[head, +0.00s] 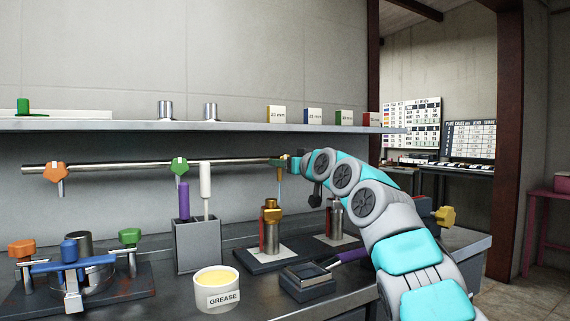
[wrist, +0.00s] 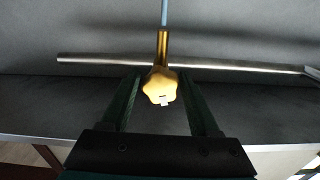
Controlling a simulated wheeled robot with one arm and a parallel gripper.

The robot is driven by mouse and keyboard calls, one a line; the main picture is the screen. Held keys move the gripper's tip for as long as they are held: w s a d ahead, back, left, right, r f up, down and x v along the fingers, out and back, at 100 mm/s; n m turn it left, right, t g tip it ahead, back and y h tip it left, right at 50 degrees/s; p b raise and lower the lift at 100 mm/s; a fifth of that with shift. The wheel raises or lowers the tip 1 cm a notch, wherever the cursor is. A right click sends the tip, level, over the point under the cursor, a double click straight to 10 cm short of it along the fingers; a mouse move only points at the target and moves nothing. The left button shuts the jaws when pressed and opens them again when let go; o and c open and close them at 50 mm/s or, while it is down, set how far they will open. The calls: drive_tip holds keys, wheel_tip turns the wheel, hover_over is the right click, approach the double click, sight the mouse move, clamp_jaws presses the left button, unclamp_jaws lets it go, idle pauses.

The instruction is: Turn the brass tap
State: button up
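A yellow, lobed knob (wrist: 160,87) on a brass-coloured stem (wrist: 163,47) lies between the two dark green fingers of my gripper (wrist: 160,103) in the wrist view. Gaps show on both sides of the knob, so the fingers are open around it and not closed on it. In the head view my gripper (head: 287,162) is at the right end of the wall rail, where a thin yellowish stem (head: 280,175) hangs below it. The knob is mostly hidden there. A silver cylinder with a brass top (head: 271,209) stands on the bench below, apart from my gripper.
A metal rail (head: 120,166) carries orange (head: 55,172) and green (head: 179,166) knobs. A shelf (head: 200,126) runs above it. A grease tub (head: 216,288), a grey holder (head: 198,245) and another yellow knob (head: 444,216) are on or by the bench (head: 340,303).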

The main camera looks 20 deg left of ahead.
drive_tip(key=shift+o, duration=1)
drive_tip(key=shift+s, duration=0.1)
drive_tip(key=b+v, duration=0.6)
drive_tip(key=v, duration=0.1)
drive_tip(key=shift+s+d+b, duration=0.2)
drive_tip(key=shift+d+b, duration=0.1)
